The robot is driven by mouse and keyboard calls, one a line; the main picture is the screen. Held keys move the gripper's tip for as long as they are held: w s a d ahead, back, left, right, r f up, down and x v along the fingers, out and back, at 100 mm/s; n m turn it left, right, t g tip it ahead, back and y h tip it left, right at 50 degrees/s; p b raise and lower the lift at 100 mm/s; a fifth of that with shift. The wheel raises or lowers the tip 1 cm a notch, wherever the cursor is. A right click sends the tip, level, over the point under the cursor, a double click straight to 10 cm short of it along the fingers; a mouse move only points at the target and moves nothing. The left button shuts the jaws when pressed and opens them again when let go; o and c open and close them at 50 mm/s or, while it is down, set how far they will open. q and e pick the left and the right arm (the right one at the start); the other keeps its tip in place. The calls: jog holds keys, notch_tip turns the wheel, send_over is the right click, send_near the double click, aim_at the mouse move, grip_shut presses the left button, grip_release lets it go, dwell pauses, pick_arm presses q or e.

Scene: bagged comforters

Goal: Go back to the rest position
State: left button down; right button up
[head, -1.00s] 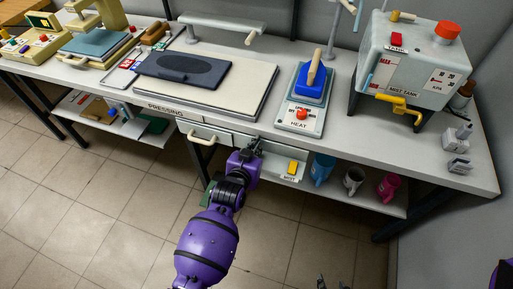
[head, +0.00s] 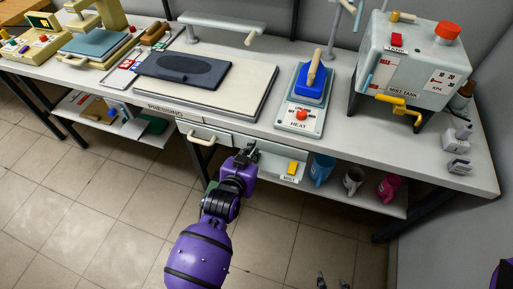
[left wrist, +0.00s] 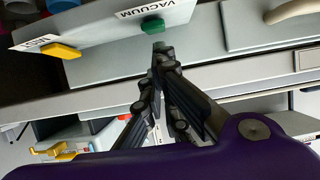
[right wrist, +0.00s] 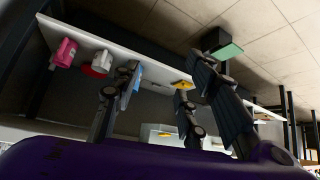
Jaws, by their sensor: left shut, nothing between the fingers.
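The bench (head: 462,183) holds a press plate (head: 183,70), a blue iron (head: 311,84) and a mist tank (head: 410,60). A drawer handle (head: 203,139) juts out left of my left gripper. Mugs (head: 354,180) stand on the lower shelf. The tiled floor (head: 110,215) is clear.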

pick_arm(q)
jog(key=s+a+f+n+g+y+p, duration=0.1)
jog(key=s+a+f, duration=0.1)
jog(key=s+a, duration=0.4)
jog(key=s+a+f+n+g+y+p, duration=0.1)
jog(key=s+a, duration=0.5)
jog(key=s, duration=1.1)
jog(key=s+a+f+n+g+y+p, duration=0.1)
jog(key=s+a+f+g+p, duration=0.1)
jog(key=s+a, duration=0.4)
jog(key=s+f+p, duration=0.1)
jog(key=s, duration=0.4)
jog(key=shift+s+f+y, duration=0.15)
jog(key=shift+s+y, duration=0.15)
jog(key=shift+s, duration=0.05)
pick_arm(e)
jog(key=r, duration=0.1)
jog(key=w+r, duration=0.1)
jog(key=r, duration=0.1)
jog(key=a+r, duration=0.1)
jog(key=r, duration=0.1)
jog(key=shift+w, duration=0.15)
jog(key=shift+w+a+r, duration=0.1)
jog(key=shift+w+a, duration=0.05)
jog(key=shift+w, duration=0.05)
